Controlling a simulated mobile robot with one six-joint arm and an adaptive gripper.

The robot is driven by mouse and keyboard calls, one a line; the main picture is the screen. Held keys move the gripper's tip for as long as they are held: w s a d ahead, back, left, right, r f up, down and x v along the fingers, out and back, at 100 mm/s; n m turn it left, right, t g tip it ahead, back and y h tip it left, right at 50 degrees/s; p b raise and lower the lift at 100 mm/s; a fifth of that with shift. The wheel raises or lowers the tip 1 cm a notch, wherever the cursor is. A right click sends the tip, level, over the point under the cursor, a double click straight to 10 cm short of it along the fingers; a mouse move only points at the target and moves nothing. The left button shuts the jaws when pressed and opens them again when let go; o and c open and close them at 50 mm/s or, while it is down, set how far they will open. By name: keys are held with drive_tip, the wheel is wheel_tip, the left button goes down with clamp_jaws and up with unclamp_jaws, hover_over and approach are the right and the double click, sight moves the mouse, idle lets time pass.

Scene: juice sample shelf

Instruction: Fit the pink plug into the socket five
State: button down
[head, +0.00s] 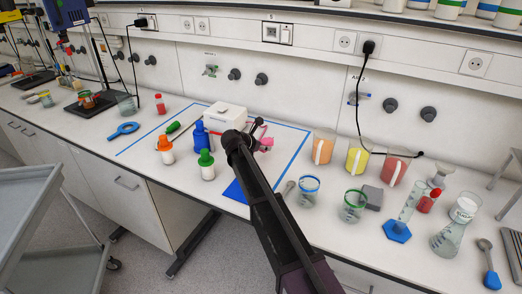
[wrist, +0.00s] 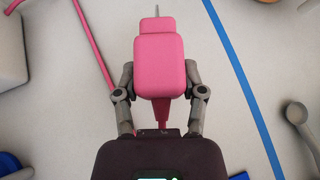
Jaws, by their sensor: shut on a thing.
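The pink plug (wrist: 160,68) is between the two fingers of my gripper (wrist: 159,80) in the wrist view. Its single grey metal pin points up the picture, away from the gripper, over bare white bench. In the head view my gripper (head: 257,128) is above the bench, right of a white box (head: 225,115), and a bit of the pink plug (head: 265,143) shows beside it. A pink cable (wrist: 92,45) runs along the left of the wrist view.
Blue tape (wrist: 238,75) marks an area on the bench. A blue bottle (head: 200,137), an orange-capped bottle (head: 165,150) and a green-capped bottle (head: 206,164) stand left of my arm. Juice beakers (head: 356,160) and glassware stand to the right. Wall outlets (head: 278,33) are behind.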

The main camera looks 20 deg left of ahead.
sight(261, 154)
drive_tip(key=shift+w+a+f, duration=0.1)
drive_tip(key=shift+w+a, duration=0.5)
drive_tip(key=shift+w, duration=0.35)
drive_tip(key=shift+w+a, duration=0.3)
drive_tip(key=shift+w, duration=0.15)
drive_tip(key=shift+w+a+f+b, duration=0.1)
drive_tip(key=shift+w+f+b, duration=0.05)
drive_tip(key=shift+f+b, duration=1.65)
drive_tip(key=shift+b, duration=0.1)
drive_tip(key=shift+f+b, duration=0.4)
drive_tip(key=shift+c, duration=0.9)
unclamp_jaws()
drive_tip(key=shift+r, duration=0.2)
